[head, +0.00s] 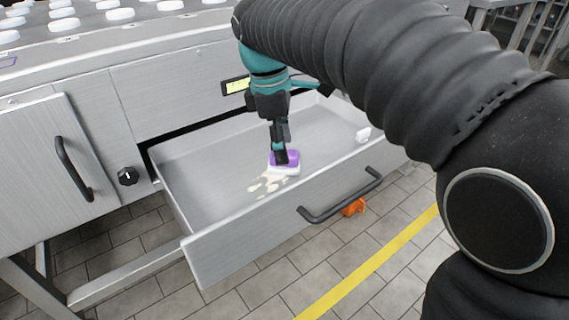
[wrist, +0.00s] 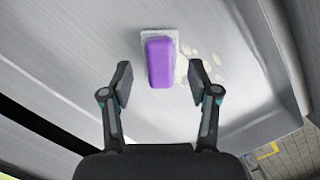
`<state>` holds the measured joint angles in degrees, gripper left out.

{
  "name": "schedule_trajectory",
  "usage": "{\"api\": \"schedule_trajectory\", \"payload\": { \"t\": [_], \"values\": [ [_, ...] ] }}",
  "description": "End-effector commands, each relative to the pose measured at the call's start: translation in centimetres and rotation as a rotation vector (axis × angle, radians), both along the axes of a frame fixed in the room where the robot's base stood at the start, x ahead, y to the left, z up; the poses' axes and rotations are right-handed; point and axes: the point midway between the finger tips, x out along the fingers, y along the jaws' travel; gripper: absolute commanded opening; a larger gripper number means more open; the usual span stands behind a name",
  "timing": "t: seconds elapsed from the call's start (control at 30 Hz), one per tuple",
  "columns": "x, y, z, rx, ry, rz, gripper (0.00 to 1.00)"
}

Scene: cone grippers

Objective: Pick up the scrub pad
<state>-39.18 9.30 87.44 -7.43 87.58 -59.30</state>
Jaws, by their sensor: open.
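The scrub pad (head: 291,157) is a purple block with a white base, lying on the floor of an open metal drawer (head: 205,165). In the wrist view the scrub pad (wrist: 158,62) lies ahead of my gripper (wrist: 160,82), roughly centred between the two fingers. My gripper (head: 281,158) reaches down into the drawer just above the pad and partly covers it in the head view. The fingers are open with nothing between them that they touch, as far as I can tell.
Cream-coloured spill spots (head: 268,184) lie beside the pad. A small white item (head: 363,134) is at the drawer's right end. The drawer's front wall with a dark handle (head: 341,198) stands nearer me. An orange object (head: 353,207) lies on the tiled floor.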

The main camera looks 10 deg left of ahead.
Motion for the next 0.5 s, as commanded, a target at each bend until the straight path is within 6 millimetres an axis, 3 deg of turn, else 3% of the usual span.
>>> {"api": "schedule_trajectory", "payload": {
  "t": [0.13, 0.47, 0.5],
  "values": [
    [0.0, -0.3, -1.9, -0.001, 0.002, 0.0, 0.6],
    [0.0, -0.4, -2.3, 0.0, 0.0, 0.0, 0.6],
    [0.0, -0.4, -2.3, 0.0, 0.0, 0.0, 0.5]
  ]
}}
